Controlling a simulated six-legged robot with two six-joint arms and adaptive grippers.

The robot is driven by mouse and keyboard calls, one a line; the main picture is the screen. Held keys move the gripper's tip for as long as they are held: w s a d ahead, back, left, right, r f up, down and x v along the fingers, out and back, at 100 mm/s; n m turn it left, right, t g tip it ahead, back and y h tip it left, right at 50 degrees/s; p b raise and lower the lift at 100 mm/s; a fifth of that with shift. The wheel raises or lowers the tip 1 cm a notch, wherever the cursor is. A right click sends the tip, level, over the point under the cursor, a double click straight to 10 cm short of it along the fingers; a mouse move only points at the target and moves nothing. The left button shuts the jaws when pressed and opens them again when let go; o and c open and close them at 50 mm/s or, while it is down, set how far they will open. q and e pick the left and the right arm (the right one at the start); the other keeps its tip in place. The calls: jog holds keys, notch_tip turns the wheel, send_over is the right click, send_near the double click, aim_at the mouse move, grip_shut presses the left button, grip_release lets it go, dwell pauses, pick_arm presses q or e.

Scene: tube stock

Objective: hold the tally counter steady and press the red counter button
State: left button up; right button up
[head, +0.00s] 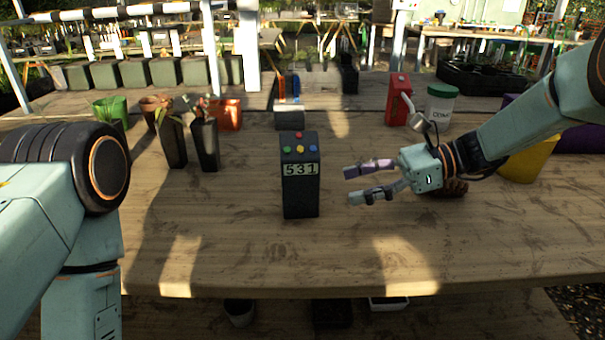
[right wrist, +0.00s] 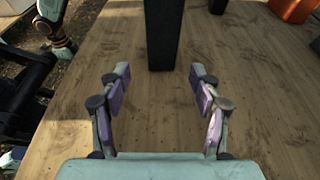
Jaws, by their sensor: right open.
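The tally counter (head: 301,193) is a dark upright box near the middle of the wooden table, its display reading 531. The red button (head: 299,134) is on its sloped top, above several other coloured buttons. My right gripper (head: 350,185) is open and empty just right of the counter, its fingers pointing at the counter's side with a gap between. In the right wrist view the dark lower part of the counter (right wrist: 163,35) stands ahead, between and beyond the open fingertips (right wrist: 160,78). My left arm shows at the left of the head view, but its gripper is out of frame.
A grey block (head: 289,119) is behind the counter. The table front is clear.

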aim_at(306, 196)
jog(key=shift+w+a+f, duration=0.1)
jog(key=shift+a, duration=0.15)
jog(key=b+x, duration=0.4)
jog(key=x, duration=0.2)
jog(key=shift+f, duration=0.15)
jog(key=shift+p+x, duration=0.5)
jog(key=shift+x, duration=0.4)
jog(key=shift+a, duration=0.6)
pick_arm(q)
notch_tip(306, 196, down, 3)
jog(key=shift+r, duration=0.1)
pick_arm(e)
jog(key=shift+a+f, duration=0.15)
jog(key=shift+a, duration=0.1)
jog(key=c, duration=0.8)
pick_arm(q)
grip_shut()
pick_arm(e)
jog(key=shift+c, duration=0.2)
